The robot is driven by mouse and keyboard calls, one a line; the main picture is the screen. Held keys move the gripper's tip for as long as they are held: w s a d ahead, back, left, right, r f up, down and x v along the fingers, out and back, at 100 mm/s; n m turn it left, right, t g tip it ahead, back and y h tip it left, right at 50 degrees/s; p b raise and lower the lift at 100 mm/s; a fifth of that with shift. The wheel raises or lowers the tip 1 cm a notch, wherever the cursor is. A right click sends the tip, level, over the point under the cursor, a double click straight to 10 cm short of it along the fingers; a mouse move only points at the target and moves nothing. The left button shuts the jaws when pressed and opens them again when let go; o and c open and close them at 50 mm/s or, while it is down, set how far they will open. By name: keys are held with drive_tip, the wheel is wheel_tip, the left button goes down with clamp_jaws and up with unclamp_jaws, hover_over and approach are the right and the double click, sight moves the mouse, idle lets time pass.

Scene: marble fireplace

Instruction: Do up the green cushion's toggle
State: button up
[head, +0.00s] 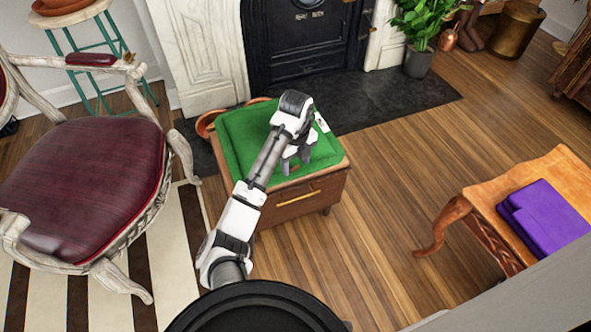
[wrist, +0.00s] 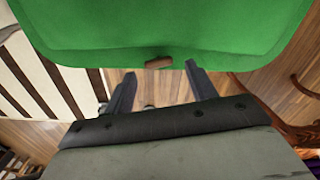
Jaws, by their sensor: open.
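The green cushion (head: 240,135) lies on a small wooden cabinet in front of the fireplace. It fills the top of the wrist view (wrist: 160,25). A small brown toggle (wrist: 158,62) sits at the cushion's near edge in the wrist view, slightly tilted. My gripper (head: 296,165) is over the cushion's near right part in the head view, fingers pointing down. In the wrist view my gripper (wrist: 160,69) is open, with the toggle between and just beyond its fingertips. I cannot tell whether a finger touches it. Any loop for the toggle is not clear.
The wooden cabinet (head: 310,192) has a drawer with a brass handle. A dark red armchair (head: 90,170) stands at left. A wooden table (head: 480,190) bearing a purple folded item (head: 545,215) stands at right. Bare floor (head: 400,190) lies between cabinet and table.

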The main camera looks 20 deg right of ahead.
drive_tip(key=shift+f, duration=0.85)
drive_tip(key=shift+c, duration=0.2)
drive_tip(key=c, duration=0.9)
drive_tip(key=shift+r+n+p, duration=0.2)
drive_tip(key=shift+n+p, duration=0.1)
drive_tip(key=shift+p, duration=0.1)
drive_tip(key=shift+c, duration=0.3)
drive_tip(key=shift+f+n+p, duration=0.15)
drive_tip(key=shift+n+p, duration=0.25)
drive_tip(key=shift+n, duration=0.1)
drive_tip(key=o, duration=1)
drive_tip(key=shift+f+b, duration=0.15)
drive_tip(key=shift+b, duration=0.3)
